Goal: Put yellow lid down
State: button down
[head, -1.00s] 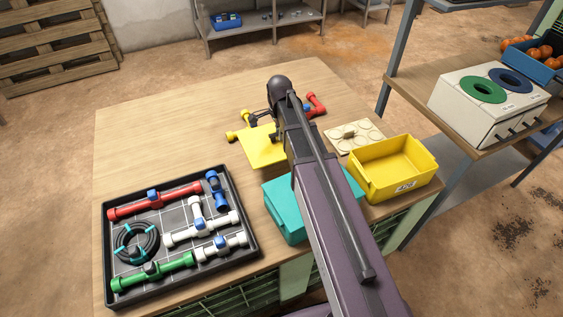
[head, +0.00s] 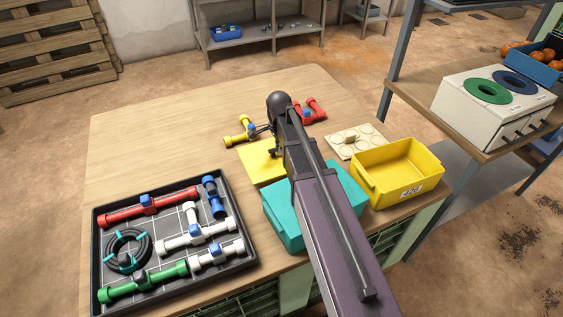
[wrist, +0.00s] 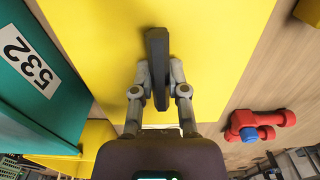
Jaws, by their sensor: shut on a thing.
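The yellow lid (head: 257,163) is a flat square plate with a dark upright handle (wrist: 157,60). My gripper (wrist: 158,85) is shut on that handle, with one finger on each side in the wrist view. In the head view the lid is left of my arm, just behind the teal bin (head: 283,223), and my arm hides part of it. The lid looks flat and close to the tabletop; I cannot tell whether it touches. The teal bin also shows in the wrist view (wrist: 25,105), with a 532 label.
A yellow bin (head: 405,188) and a cream round-patterned board (head: 350,148) are right of my arm. A yellow fitting (head: 241,130) and a red fitting (head: 313,115) lie behind the lid. A black tray of pipes (head: 245,262) is at front left. The table's left rear is clear.

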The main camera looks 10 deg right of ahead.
aim_at(279, 157)
jog(key=shift+f, duration=0.45)
jog(key=shift+f+b, duration=1.85)
jog(key=shift+b, duration=0.2)
jog(key=shift+f, duration=0.15)
jog(key=c, duration=0.6)
grip_release()
jog(key=shift+c, duration=0.2)
notch_tip(279, 157, up, 12)
jog(key=p, duration=1.2)
jog(key=shift+r, duration=0.2)
